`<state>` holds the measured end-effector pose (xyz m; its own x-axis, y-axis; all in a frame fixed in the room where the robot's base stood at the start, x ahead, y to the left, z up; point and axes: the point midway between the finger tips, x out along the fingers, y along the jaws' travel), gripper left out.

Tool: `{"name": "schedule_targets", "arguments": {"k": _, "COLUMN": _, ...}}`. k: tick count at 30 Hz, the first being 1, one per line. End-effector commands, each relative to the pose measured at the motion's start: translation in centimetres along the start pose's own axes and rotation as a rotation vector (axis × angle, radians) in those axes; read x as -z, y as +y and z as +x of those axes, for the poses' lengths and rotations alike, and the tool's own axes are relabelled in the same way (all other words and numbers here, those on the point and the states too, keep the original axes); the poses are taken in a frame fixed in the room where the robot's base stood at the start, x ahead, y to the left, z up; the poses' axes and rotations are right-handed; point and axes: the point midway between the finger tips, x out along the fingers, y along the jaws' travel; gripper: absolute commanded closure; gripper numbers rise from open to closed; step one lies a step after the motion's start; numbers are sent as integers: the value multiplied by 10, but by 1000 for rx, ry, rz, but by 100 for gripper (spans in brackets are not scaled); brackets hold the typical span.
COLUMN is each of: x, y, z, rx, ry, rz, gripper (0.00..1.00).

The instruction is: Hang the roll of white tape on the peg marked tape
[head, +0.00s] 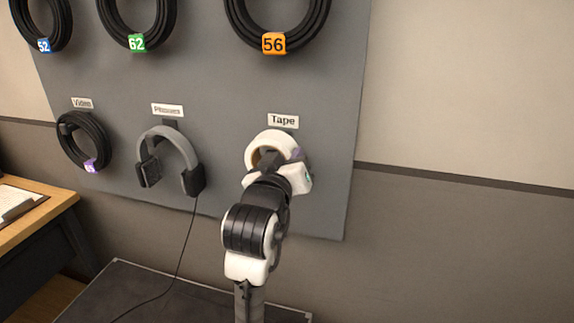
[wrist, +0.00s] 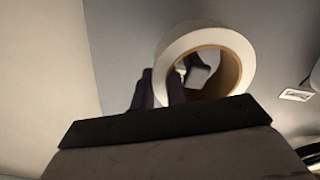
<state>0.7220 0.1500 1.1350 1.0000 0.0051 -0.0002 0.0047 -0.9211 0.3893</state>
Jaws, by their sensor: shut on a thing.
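The roll of white tape (head: 271,138) is just below the label "Tape" (head: 283,121) on the grey board in the head view. My gripper (head: 270,160) is in front of it and covers part of the roll. In the wrist view my gripper (wrist: 162,90) is shut on the left wall of the tape roll (wrist: 246,58), whose brown core opening shows. A dark peg with a pale end (wrist: 196,70) shows through the opening. I cannot tell whether the roll rests on the peg or is only held around it.
Grey headphones (head: 170,150) hang left of the tape, with a cable running down. Coiled black cables (head: 84,140) hang at the left and along the top. A desk (head: 40,215) stands at the lower left. The wall right of the board is clear.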

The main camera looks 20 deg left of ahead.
Motion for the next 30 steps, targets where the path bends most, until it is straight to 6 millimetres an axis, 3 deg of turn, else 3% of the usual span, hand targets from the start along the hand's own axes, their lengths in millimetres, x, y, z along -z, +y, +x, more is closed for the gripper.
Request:
{"name": "schedule_targets", "arguments": {"k": 12, "x": -1, "y": 0, "z": 34, "rx": -1, "ry": 1, "rz": 1, "gripper": 100}}
{"name": "schedule_targets", "arguments": {"k": 19, "x": -16, "y": -6, "z": 34, "rx": -1, "ry": 0, "rz": 0, "gripper": 100}}
{"name": "schedule_targets", "arguments": {"k": 30, "x": -19, "y": -8, "z": 33, "rx": -1, "ry": 1, "rz": 1, "gripper": 100}}
